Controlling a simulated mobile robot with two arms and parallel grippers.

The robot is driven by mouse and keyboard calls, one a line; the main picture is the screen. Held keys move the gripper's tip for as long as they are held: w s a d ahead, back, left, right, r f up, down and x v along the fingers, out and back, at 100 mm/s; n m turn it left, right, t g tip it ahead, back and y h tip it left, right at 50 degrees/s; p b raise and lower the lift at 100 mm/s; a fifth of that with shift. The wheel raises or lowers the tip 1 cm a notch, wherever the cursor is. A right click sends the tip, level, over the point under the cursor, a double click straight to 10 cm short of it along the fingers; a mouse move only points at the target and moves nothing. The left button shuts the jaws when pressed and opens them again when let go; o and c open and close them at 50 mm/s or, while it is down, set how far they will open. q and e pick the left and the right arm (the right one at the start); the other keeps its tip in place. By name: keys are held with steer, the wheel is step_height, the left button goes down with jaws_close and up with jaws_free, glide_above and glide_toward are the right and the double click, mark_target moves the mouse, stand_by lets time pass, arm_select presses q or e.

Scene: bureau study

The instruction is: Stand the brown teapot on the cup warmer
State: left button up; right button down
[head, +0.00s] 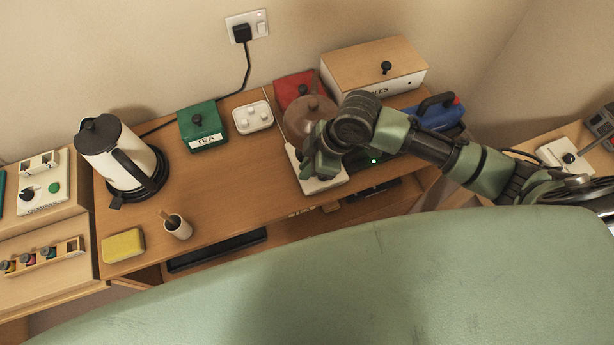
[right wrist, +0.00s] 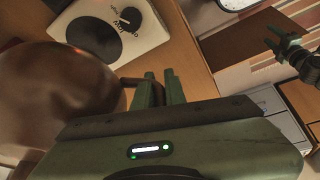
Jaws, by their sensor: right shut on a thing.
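The brown teapot (head: 302,112) is at the back right of the desk in the head view, partly hidden by my right arm. Its round body fills the left of the right wrist view (right wrist: 60,95). My right gripper (right wrist: 162,90) is shut on its handle (right wrist: 128,84). The white cup warmer (head: 318,184) is at the desk's front edge, mostly covered by the gripper and teapot. The wrist view shows its dark round plate (right wrist: 94,40) and dial beside the teapot. I cannot tell if the teapot touches it. My left gripper (right wrist: 284,46) is small at the wrist view's right edge.
A red box (head: 293,85) and a wooden box (head: 372,65) stand behind the teapot. A blue object (head: 440,112) lies to the right. A green tea box (head: 202,128), a kettle (head: 108,150) and a cup (head: 178,228) stand left. The desk's middle is clear.

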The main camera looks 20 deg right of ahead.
mark_target(307, 188)
step_height(307, 188, down, 6)
steer(key=shift+r+p, duration=0.1)
steer(key=shift+p, duration=0.2)
steer(key=shift+f, duration=0.45)
steer(key=shift+f, duration=0.2)
steer(key=c, duration=1.5)
jaws_free()
steer(key=shift+s, duration=0.1)
steer(key=shift+r, duration=0.25)
steer(key=b+v, duration=0.1)
steer(key=v, duration=1)
steer(key=shift+s+d+r, duration=0.1)
steer(key=shift+d+r, duration=0.1)
steer(key=shift+r, duration=0.15)
